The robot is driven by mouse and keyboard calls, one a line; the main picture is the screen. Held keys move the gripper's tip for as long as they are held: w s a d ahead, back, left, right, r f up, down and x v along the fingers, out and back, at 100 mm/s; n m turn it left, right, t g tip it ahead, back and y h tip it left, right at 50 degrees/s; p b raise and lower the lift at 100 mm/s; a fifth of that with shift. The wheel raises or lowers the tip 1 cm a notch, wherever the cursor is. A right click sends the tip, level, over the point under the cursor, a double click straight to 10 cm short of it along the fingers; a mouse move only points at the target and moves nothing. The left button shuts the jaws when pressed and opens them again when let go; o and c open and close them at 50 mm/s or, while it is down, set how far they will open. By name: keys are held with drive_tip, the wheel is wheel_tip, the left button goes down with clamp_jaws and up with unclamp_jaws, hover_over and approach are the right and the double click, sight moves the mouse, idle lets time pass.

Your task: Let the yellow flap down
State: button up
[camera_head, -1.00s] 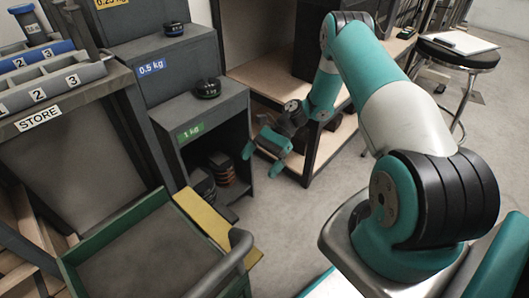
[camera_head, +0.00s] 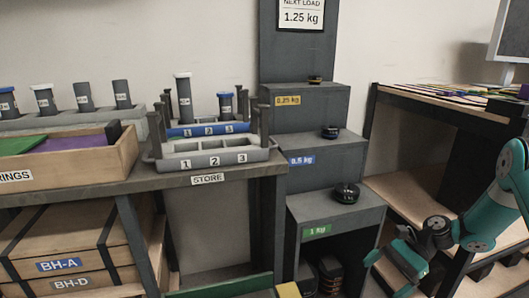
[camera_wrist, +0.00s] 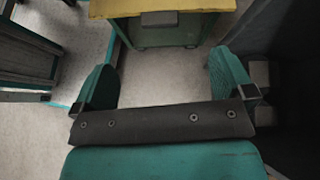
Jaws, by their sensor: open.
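The yellow flap (camera_wrist: 115,7) shows at the top of the wrist view, beyond my fingertips, on the green cart (camera_wrist: 190,38). A grey block (camera_wrist: 158,18) sits at the flap's near edge. In the head view only a small corner of the flap (camera_head: 288,290) and a strip of the cart's green rim (camera_head: 225,286) show at the bottom edge; the rest is cut off. My gripper (camera_wrist: 163,82) is open and empty, its two teal fingers wide apart and clear of the flap. It also shows at the lower right of the head view (camera_head: 390,259).
A stepped grey weight stand (camera_head: 335,218) with black weights (camera_head: 346,193) stands left of my gripper in the head view. A wooden shelf bench (camera_head: 400,195) is behind my arm. The store table (camera_head: 120,184) holds trays at left. Bare floor (camera_wrist: 150,75) lies between my fingers.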

drive_tip(key=s+a+r+n+h, duration=0.3)
drive_tip(key=a+r+n, duration=0.35)
drive_tip(key=r, duration=0.35)
drive_tip(key=s+a+r+n+h, duration=0.25)
drive_tip(key=a+r+n, duration=0.35)
drive_tip(key=r, duration=0.4)
drive_tip(key=s+a+r+n+t+h, duration=0.1)
drive_tip(key=s+a+r+n, duration=0.15)
drive_tip(key=s, duration=0.25)
drive_tip(key=s+a+r+n+t, duration=0.1)
drive_tip(key=s+r+n, duration=0.15)
drive_tip(key=s, duration=0.35)
drive_tip(key=s+a+r+n+t+h, duration=0.1)
drive_tip(key=s+a+n, duration=0.1)
drive_tip(key=s+n, duration=0.25)
wheel_tip(320, 180, up, 28)
drive_tip(key=p, duration=2.7)
drive_tip(key=shift+s+f+m, duration=0.15)
drive_tip(key=shift+s+m, duration=0.2)
drive_tip(key=shift+m, duration=0.05)
